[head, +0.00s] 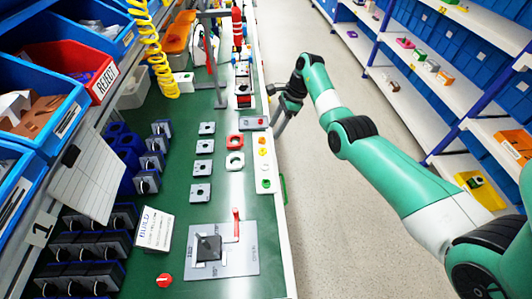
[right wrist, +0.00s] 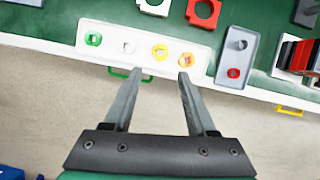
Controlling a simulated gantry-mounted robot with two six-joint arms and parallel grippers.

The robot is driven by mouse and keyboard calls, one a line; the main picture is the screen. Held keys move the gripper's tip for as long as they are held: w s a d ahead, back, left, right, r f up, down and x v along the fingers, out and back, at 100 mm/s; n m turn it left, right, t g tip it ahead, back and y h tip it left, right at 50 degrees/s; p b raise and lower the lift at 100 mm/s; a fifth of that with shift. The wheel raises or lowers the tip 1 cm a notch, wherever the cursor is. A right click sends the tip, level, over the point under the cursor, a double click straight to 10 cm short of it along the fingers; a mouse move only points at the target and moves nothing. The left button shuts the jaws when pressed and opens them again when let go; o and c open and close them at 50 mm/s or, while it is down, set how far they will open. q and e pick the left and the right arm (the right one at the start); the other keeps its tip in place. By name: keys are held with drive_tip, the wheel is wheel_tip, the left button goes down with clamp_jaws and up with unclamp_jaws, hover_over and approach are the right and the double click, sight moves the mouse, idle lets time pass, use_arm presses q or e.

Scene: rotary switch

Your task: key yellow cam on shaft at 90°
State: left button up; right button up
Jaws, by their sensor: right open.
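My right gripper (head: 274,108) is open and empty beyond the bench's right edge. In the right wrist view its fingertips (right wrist: 160,73) are spread just short of the white parts tray (right wrist: 108,57). In the head view a grey angle-marked plate (head: 240,262) carries a dark block with an upright shaft (head: 208,247) and a red lever (head: 236,223).
A grey tray (right wrist: 253,57) with a post and a small red part stands beside the parts tray. Red and white square plates (head: 235,161) and grey plates (head: 201,168) lie on the green bench. A build card (head: 155,229) stands near the block. The right aisle is clear.

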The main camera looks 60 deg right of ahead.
drive_tip(key=b, duration=0.2)
hover_over(265, 150)
drive_tip(key=s+d, duration=0.1)
drive_tip(key=s, duration=0.1)
drive_tip(key=f, duration=0.5)
drive_tip(key=shift+w, duration=0.3)
drive_tip(key=b+x, duration=0.4)
drive_tip(key=x, duration=0.1)
drive_tip(key=shift+f, duration=0.3)
drive_tip(key=shift+r, duration=0.15)
clamp_jaws()
